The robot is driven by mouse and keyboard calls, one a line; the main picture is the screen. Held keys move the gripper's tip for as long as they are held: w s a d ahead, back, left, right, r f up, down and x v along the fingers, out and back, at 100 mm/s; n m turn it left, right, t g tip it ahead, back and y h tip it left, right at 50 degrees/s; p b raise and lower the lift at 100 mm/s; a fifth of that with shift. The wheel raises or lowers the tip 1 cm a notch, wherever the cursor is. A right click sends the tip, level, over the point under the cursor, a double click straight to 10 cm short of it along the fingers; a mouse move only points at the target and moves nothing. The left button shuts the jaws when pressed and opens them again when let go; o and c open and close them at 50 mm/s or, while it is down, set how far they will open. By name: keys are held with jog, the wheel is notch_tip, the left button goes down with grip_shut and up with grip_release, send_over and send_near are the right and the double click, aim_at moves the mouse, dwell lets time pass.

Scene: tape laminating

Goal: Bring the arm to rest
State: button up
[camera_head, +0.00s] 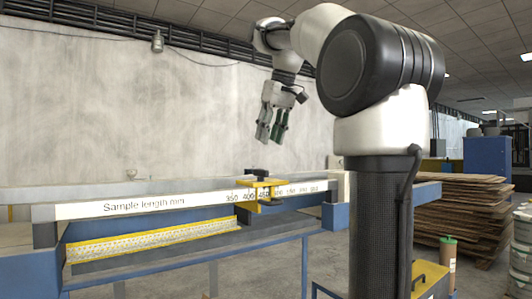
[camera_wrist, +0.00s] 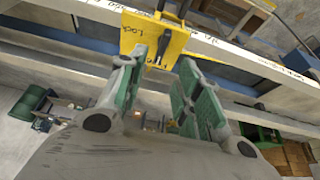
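My arm is raised at the right of the head view, bent over toward the middle. My gripper (camera_head: 272,125) hangs in the air, above the sample-length rail and its yellow clamp (camera_head: 260,193). In the wrist view my gripper (camera_wrist: 165,85) has its two green-lined fingers apart, with nothing held between them. The yellow clamp also shows in the wrist view (camera_wrist: 172,45), beyond the fingertips and apart from them.
A long bench (camera_head: 120,207) with a white measuring scale spans the left and middle. A yellow-edged strip (camera_head: 150,240) lies below it. Stacked brown sheets (camera_head: 462,210) and a blue cabinet (camera_head: 486,158) stand at the right. The air around the gripper looks clear.

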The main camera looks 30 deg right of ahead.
jog(key=shift+v, duration=1.05)
jog(key=shift+f, duration=0.1)
jog(key=s+a+f, duration=0.1)
jog(key=s+f, duration=0.5)
jog(key=f, duration=0.5)
jog(key=s+a+f, duration=0.2)
jog(key=s+f, duration=0.4)
jog(key=f, duration=0.5)
jog(key=s+a+f, duration=0.2)
jog(key=s+f, duration=0.5)
jog(key=f, duration=0.4)
jog(key=shift+f+m, duration=0.3)
jog(key=shift+f, duration=0.05)
